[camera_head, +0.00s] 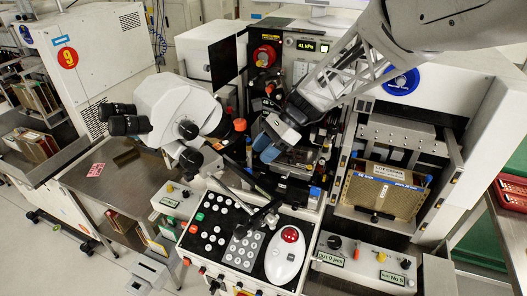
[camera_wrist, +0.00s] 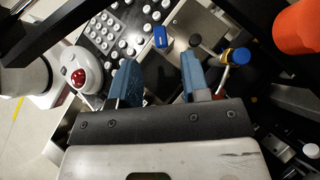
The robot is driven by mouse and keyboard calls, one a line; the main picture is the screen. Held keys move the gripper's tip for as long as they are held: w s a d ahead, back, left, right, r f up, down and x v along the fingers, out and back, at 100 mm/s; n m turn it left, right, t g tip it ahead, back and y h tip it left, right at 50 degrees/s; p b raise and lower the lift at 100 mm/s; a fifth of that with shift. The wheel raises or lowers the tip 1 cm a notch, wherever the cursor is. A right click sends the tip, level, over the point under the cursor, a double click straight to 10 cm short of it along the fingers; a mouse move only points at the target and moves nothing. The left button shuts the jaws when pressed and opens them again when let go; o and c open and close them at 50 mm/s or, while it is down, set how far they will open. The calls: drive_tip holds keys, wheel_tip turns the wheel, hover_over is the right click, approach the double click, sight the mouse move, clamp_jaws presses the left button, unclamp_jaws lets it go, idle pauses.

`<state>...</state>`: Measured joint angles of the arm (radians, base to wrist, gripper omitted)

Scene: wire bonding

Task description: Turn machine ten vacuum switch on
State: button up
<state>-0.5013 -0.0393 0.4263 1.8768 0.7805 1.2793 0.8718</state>
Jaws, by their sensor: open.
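My gripper (camera_head: 266,150) hangs in front of the middle machine, above its keypad panel. Its two blue fingers are apart with nothing between them, and they also show in the wrist view (camera_wrist: 158,68). A small display (camera_head: 306,45) on the machine's upper face reads about 41 kPa. Left of it is a red round dial or knob (camera_head: 265,55). I cannot tell for sure which control is the vacuum switch. In the wrist view a blue-capped part (camera_wrist: 160,37) and a blue-and-yellow-ended part (camera_wrist: 237,56) lie beyond the fingers.
A white microscope head (camera_head: 178,108) stands left of my gripper. Below are a keypad panel (camera_head: 222,228) and a white trackball unit with a red ball (camera_head: 290,235). A control box with knobs (camera_head: 365,262) sits lower right. A magazine (camera_head: 385,190) stands in the right bay.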

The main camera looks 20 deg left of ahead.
sight(249, 170)
drive_tip(key=shift+w+d+r, duration=0.3)
drive_tip(key=shift+d+r, duration=0.05)
drive_tip(key=shift+r, duration=0.1)
drive_tip(key=shift+o, duration=0.7)
drive_tip(key=s+m+t+y, duration=0.1)
drive_tip(key=m, duration=0.1)
drive_tip(key=s+d+m+t+y, duration=0.1)
drive_tip(key=m, duration=0.1)
drive_tip(key=shift+d+t, duration=0.2)
drive_tip(key=shift+t, duration=0.2)
drive_tip(key=shift+x, duration=3.9)
drive_tip(key=shift+c, duration=0.5)
